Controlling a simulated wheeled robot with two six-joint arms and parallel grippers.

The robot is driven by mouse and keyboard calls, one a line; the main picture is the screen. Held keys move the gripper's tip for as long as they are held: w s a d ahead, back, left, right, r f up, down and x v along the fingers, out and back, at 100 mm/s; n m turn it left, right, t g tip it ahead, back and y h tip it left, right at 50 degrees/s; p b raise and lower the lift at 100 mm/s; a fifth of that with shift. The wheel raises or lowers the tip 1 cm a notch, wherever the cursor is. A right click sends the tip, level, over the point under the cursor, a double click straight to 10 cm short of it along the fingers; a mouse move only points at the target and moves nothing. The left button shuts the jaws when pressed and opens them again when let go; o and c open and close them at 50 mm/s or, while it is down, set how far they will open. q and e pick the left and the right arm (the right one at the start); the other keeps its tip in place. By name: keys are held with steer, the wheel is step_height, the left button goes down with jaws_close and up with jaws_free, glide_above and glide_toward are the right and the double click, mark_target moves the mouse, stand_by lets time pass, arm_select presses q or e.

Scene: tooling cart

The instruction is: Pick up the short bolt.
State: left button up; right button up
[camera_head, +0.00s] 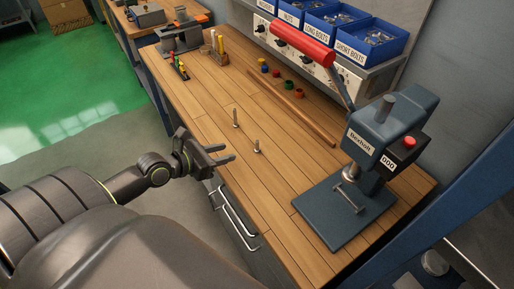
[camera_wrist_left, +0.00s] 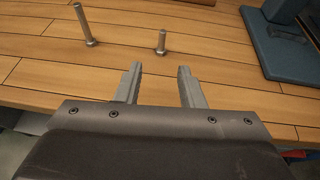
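The short bolt (camera_head: 257,147) stands upright on its head on the wooden bench. In the left wrist view the short bolt (camera_wrist_left: 161,43) is just beyond the fingertips, roughly centred between them. A longer bolt (camera_head: 235,119) stands upright farther back; in the left wrist view this longer bolt (camera_wrist_left: 84,25) is at upper left. My left gripper (camera_head: 228,152) is open and empty at the bench's near edge, its fingers pointing toward the short bolt without touching it; its fingers also show in the left wrist view (camera_wrist_left: 160,70). My right gripper is out of view.
A blue-grey press (camera_head: 375,140) with a red handle stands on the right of the wooden bench (camera_head: 205,92). A wooden strip (camera_head: 292,107) and coloured rings lie behind the bolts. Blue bins (camera_head: 371,47) sit on a shelf at the back. The bench around both bolts is clear.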

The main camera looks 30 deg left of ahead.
arm_select(q)
steer(key=b, duration=0.1)
glide_toward(261, 149)
steer(key=w, duration=0.2)
steer(key=w+d, duration=0.1)
steer(key=w, duration=0.1)
steer(key=shift+w+r, duration=0.1)
steer(key=shift+r, duration=0.15)
steer(key=shift+r+x, duration=0.15)
steer(key=shift+x, duration=1.25)
steer(key=shift+r+x, duration=0.15)
steer(key=shift+x, duration=1.2)
steer(key=shift+d, duration=0.15)
jaws_close()
